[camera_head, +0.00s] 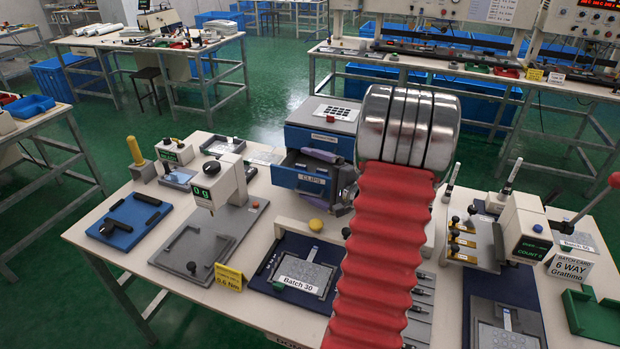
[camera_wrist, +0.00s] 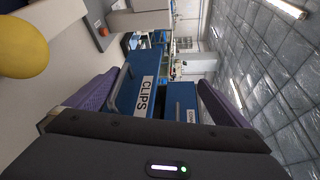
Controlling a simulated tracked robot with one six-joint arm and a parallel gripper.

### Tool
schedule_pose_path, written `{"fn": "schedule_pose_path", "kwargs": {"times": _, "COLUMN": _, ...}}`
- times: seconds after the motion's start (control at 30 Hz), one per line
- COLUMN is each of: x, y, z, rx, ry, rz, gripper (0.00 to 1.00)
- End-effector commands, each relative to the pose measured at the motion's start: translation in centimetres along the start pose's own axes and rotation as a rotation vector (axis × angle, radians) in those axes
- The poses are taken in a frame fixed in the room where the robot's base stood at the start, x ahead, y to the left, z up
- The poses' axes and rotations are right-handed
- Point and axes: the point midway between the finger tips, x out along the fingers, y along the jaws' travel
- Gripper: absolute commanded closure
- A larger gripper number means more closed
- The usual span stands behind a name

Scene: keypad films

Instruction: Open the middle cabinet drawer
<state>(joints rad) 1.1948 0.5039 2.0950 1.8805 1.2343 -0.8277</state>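The blue and grey cabinet (camera_head: 322,114) stands at the back of the workbench. Its drawer labelled CLIPS (camera_head: 300,179) sticks out below the top drawer (camera_head: 306,138), with a dark gap showing above its front. The CLIPS front also shows close up in the wrist view (camera_wrist: 146,84), where the picture is turned sideways, beside another labelled drawer front (camera_wrist: 183,98). My gripper (camera_wrist: 160,82) is open, its purple-padded fingers wide apart on either side of the CLIPS front. In the head view one purple finger shows over the drawer. Whether the fingers touch it is unclear.
My red-sleeved arm covers the bench's middle. A yellow knob (camera_head: 315,226) and the Batch 30 plate (camera_head: 305,275) lie in front of the cabinet. A white press (camera_head: 222,184) stands left; a counter unit (camera_head: 524,230) stands right.

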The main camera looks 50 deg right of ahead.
Motion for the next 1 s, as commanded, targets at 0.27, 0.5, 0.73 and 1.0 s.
{"fn": "schedule_pose_path", "kwargs": {"times": 0.27, "x": -0.4, "y": -4.6, "z": -0.2, "rx": -0.046, "ry": -0.002, "rz": -0.073, "gripper": 0.17}}
{"fn": "schedule_pose_path", "kwargs": {"times": 0.5, "x": -0.7, "y": -0.9, "z": -0.2, "rx": -0.002, "ry": 0.007, "rz": -0.011, "gripper": 0.18}}
{"fn": "schedule_pose_path", "kwargs": {"times": 0.73, "x": -1.6, "y": -0.8, "z": -0.2, "rx": -0.004, "ry": 0.006, "rz": -0.009, "gripper": 0.19}}
{"fn": "schedule_pose_path", "kwargs": {"times": 1.0, "x": -3.0, "y": -0.7, "z": -0.2, "rx": -0.003, "ry": 0.007, "rz": -0.009, "gripper": 0.25}}
